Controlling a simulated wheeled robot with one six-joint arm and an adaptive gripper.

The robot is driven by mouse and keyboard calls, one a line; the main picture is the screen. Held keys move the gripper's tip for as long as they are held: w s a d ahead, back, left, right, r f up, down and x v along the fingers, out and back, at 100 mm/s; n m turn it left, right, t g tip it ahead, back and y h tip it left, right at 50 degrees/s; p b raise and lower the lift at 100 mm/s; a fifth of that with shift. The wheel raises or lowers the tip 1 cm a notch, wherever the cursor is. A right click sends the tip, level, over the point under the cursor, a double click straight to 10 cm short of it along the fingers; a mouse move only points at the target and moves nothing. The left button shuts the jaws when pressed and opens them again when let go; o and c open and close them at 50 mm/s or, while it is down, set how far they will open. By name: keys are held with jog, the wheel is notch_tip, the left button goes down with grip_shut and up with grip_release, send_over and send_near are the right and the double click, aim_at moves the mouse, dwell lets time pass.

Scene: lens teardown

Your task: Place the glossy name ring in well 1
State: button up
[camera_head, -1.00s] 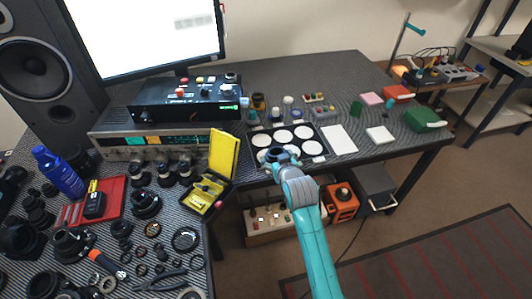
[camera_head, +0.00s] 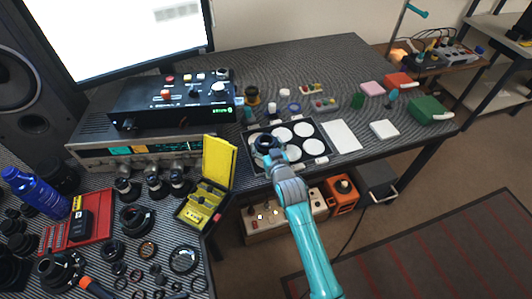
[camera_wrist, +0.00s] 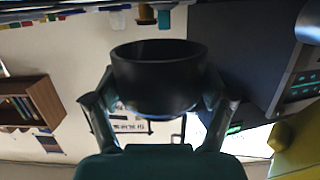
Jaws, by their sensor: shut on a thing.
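My gripper (camera_wrist: 158,105) is shut on a black ring (camera_wrist: 158,75), which fills the middle of the wrist view. The ring is short and round with an open top, held between the two fingers. In the head view my gripper (camera_head: 268,150) is over the left part of a black tray (camera_head: 324,138) with white round wells. The held ring (camera_head: 265,142) shows as a dark round shape over the far-left well and hides most of it. I cannot tell its height above the tray. The well numbers are too small to read.
A yellow open case (camera_head: 219,160) stands just left of the tray. Behind it are a black box with knobs (camera_head: 172,105) and small jars (camera_head: 252,95).

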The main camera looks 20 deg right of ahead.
jog(key=shift+f, duration=2.25)
jog(key=shift+f, duration=0.2)
jog(key=o, duration=1.1)
jog(key=shift+r, duration=0.2)
jog(key=v, duration=1.2)
jog(key=shift+s, duration=0.1)
